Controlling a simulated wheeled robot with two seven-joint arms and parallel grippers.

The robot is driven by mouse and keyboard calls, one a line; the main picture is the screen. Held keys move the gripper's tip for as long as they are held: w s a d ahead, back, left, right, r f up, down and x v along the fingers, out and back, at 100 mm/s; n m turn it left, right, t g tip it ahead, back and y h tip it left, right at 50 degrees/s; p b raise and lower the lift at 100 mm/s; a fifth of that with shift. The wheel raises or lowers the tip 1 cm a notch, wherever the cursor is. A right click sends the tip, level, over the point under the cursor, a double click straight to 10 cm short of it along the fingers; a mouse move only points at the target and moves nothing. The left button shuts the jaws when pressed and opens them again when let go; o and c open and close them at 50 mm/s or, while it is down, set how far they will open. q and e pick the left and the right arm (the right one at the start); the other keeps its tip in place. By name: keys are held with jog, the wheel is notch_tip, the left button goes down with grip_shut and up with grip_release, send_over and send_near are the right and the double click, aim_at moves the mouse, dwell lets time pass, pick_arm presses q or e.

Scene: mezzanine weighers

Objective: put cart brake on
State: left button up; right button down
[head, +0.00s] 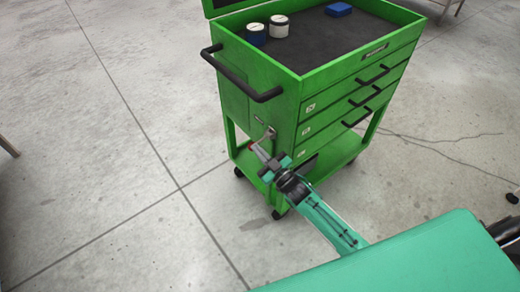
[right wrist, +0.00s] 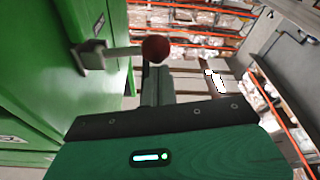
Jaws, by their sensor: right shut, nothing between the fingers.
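The green cart (head: 240,90) stands in the middle of the head view. A brake lever (head: 268,134) with a red knob sticks out from its near left side, low under the black push handle. In the right wrist view the metal lever (right wrist: 122,52) runs from a bracket on the green panel to a dark red ball knob (right wrist: 156,49). My right gripper (head: 262,154) is shut and empty, its fingertips (right wrist: 155,75) close to the knob. I cannot tell whether they touch it. My left gripper is not in view.
The push handle (head: 240,77) juts out above the lever. The cart top holds two white-lidded jars (head: 279,26) and a blue block (head: 338,9). The cart rests on dark casters (head: 279,213). The concrete floor (head: 100,150) to the left is clear.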

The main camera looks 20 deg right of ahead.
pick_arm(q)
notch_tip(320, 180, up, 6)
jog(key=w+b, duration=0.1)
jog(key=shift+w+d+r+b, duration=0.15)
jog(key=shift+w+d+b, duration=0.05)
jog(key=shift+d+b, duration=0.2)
pick_arm(e)
jog(key=shift+w+d+f+n+g+y, duration=0.1)
jog(key=shift+f+n+g+y, duration=0.15)
jog(key=shift+f+n, duration=0.55)
jog(key=shift+s+d+f+n+g+y, duration=0.1)
jog(key=shift+f+n+g+y, duration=0.15)
jog(key=shift+n, duration=1)
jog(key=shift+w+d+f+n+g+y, duration=0.1)
jog(key=shift+f+n+g, duration=0.1)
jog(key=shift+f+n, duration=0.65)
jog(key=shift+r, duration=0.25)
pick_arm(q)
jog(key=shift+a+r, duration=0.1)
pick_arm(e)
jog(key=shift+a+r, duration=0.1)
